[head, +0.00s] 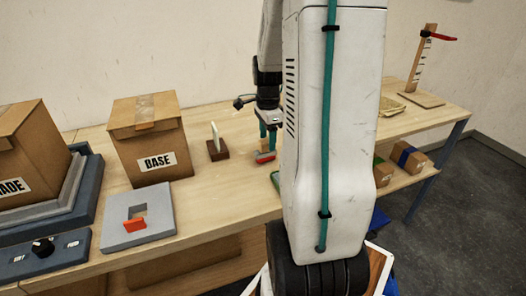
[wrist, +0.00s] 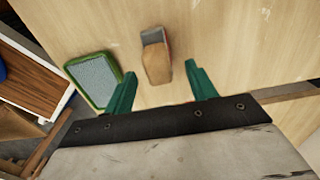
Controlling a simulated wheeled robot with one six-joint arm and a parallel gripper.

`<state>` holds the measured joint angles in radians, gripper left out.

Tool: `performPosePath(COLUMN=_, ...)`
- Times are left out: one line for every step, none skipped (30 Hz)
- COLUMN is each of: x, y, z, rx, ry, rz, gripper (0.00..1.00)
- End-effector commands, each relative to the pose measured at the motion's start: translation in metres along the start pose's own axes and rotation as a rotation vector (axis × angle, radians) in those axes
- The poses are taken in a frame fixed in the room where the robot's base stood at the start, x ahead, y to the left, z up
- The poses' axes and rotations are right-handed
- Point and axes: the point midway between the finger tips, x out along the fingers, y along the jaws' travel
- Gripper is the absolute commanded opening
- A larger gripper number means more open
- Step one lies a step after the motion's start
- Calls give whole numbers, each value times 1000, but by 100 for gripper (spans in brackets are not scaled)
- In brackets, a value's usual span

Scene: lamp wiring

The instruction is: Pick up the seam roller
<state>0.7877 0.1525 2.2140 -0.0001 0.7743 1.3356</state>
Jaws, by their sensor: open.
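A small block-like thing with a tan wooden body, a grey end and a red side, which I take for the seam roller (wrist: 157,66), lies on the table in the wrist view. In the head view it shows as a red and grey piece (head: 265,157) just below my gripper (head: 268,138). My gripper (wrist: 161,70) is open, with its two green fingers apart and the roller in line with the gap between them. Nothing is held. I cannot tell the height of the fingertips above the table.
A green-rimmed tray (wrist: 117,72) with a grey inside lies close beside the left finger in the wrist view. A dark wooden block (head: 218,153) with a pale upright card stands left of the roller. The BASE box (head: 150,130) and a grey plate (head: 168,222) lie further left.

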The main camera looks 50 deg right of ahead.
Motion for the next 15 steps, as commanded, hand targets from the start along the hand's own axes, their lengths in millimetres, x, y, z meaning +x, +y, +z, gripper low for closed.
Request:
performPosePath(x=6, y=1, z=2, rx=-3, ry=-1, rz=4, gripper=56)
performPosePath(x=10, y=1, z=4, rx=-5, ry=-1, rz=4, gripper=56)
performPosePath(x=15, y=1, z=5, rx=-6, ry=-1, rz=4, gripper=56)
performPosePath(x=20, y=1, z=6, rx=-7, ry=-1, rz=5, gripper=56)
performPosePath(x=25, y=1, z=7, rx=-7, ry=-1, rz=5, gripper=56)
performPosePath(x=32, y=1, z=8, rx=-7, ry=-1, rz=5, gripper=56)
performPosePath(x=36, y=1, z=8, rx=-6, ry=-1, rz=4, gripper=56)
performPosePath(x=40, y=1, z=8, rx=-6, ry=-1, rz=4, gripper=56)
performPosePath(x=45, y=1, z=8, rx=-6, ry=-1, rz=5, gripper=56)
performPosePath(x=47, y=1, z=7, rx=-5, ry=-1, rz=4, gripper=56)
performPosePath(x=49, y=1, z=7, rx=-5, ry=-1, rz=2, gripper=56)
performPosePath(x=51, y=1, z=7, rx=-5, ry=0, rz=2, gripper=56)
performPosePath(x=52, y=1, z=7, rx=-5, ry=0, rz=2, gripper=56)
performPosePath(x=53, y=1, z=7, rx=-5, ry=0, rz=1, gripper=56)
performPosePath(x=53, y=1, z=6, rx=-4, ry=0, rz=1, gripper=56)
